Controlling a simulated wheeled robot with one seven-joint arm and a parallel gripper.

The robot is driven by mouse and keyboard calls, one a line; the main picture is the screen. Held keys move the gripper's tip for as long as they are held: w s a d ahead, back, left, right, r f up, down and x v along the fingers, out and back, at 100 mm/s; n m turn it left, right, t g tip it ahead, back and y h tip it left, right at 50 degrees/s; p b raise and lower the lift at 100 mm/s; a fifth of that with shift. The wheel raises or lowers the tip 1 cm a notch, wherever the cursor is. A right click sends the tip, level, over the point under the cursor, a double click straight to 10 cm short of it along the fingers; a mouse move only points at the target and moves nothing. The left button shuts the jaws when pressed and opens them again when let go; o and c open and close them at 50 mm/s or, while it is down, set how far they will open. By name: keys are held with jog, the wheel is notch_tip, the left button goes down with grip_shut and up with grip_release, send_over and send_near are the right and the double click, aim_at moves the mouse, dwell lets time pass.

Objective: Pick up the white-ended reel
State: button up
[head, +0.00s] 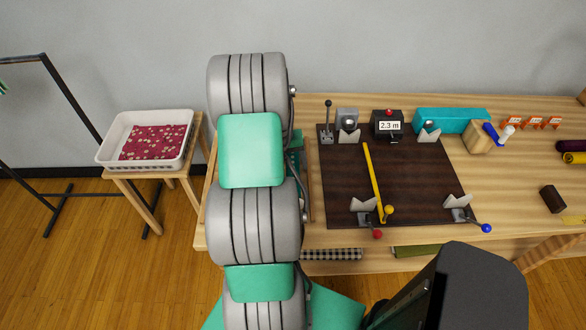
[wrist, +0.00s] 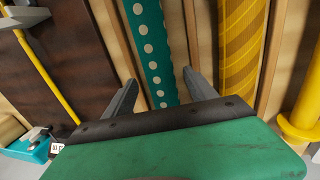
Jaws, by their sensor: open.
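No reel with clearly white ends shows in either view. In the wrist view, my gripper (wrist: 160,85) is open. A teal fabric roll with white dots (wrist: 153,50) lies between and beyond its fingers, and I see no grip on it. A yellow patterned roll (wrist: 241,50) lies to the right, beside the right finger. The ends of both rolls are out of frame or hidden. In the head view my arm hides the gripper and most of the left end of the bench.
Wooden slats (wrist: 186,40) separate the rolls. A yellow post with a flange (wrist: 303,120) stands at the right. In the head view, a dark cutting board (head: 410,185) with a yellow bar (head: 372,175) and clamps fills the bench's middle. A white tray (head: 103,152) stands at left.

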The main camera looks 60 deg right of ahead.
notch_tip(320, 180, down, 2)
jog(key=shift+s+d+f, duration=0.1)
jog(key=shift+s+d, duration=0.05)
jog(key=shift+c, duration=0.6)
grip_shut()
